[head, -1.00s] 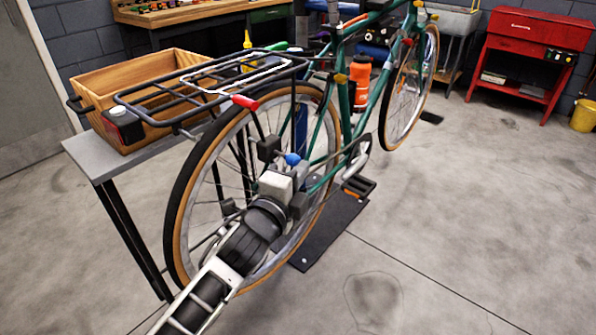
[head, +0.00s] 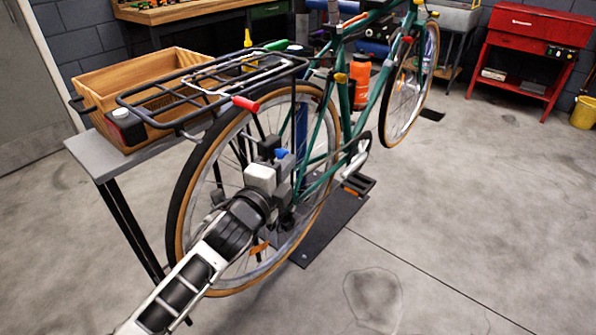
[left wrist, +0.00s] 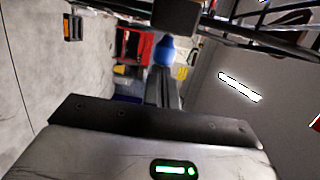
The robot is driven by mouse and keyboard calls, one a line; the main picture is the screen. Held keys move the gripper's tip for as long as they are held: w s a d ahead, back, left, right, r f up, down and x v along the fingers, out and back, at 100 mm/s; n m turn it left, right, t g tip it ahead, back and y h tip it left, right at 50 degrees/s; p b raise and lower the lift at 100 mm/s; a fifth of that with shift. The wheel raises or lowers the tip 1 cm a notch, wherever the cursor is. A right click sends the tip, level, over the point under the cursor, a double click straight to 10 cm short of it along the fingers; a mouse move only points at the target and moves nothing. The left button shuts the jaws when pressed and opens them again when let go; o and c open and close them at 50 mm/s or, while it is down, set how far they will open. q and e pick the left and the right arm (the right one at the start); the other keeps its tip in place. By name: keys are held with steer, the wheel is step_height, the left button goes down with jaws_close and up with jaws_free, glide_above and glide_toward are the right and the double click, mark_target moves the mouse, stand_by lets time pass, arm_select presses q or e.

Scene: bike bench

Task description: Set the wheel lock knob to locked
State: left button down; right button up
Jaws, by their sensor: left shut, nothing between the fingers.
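A small blue knob (head: 281,153), which looks like the wheel lock knob, shows beside the rear wheel near the hub, partly hidden by my left gripper. It also shows in the left wrist view (left wrist: 167,50), just past the tip of the fingers. My left gripper (head: 284,167) is shut and empty, with its dark fingers close to the knob; I cannot tell whether they touch it. The knob's locked or unlocked marking is too small to read. The rear wheel (head: 187,190) belongs to a green bicycle (head: 344,100). My right gripper is out of view.
A black rear rack (head: 180,123) with a red-tipped part (head: 245,103) overhangs the wheel. A wooden box (head: 150,80) stands on a grey bench (head: 95,155) at left. A dark block (head: 268,148) is beside the knob.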

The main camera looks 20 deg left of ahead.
arm_select(q)
steer(key=shift+a+r, duration=0.1)
steer(key=s+d, duration=0.3)
steer(key=s, duration=0.8)
steer(key=s+d+f+n+g+p, duration=0.1)
steer(key=s+f+n+g+p, duration=0.1)
steer(key=s+f+n, duration=0.4)
steer(key=s+d+f+n+g+h+p, duration=0.1)
steer(key=s+f+n+g, duration=0.4)
steer(key=n, duration=0.6)
steer(key=shift+s+d+f+h+p, duration=0.3)
steer(key=shift+s+d+f+p, duration=0.55)
steer(key=shift+p, duration=0.3)
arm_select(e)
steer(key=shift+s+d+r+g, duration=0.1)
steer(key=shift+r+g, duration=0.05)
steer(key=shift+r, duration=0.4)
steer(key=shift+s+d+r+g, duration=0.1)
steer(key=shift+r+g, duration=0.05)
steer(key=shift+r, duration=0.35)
arm_select(q)
steer(key=shift+a, duration=0.1)
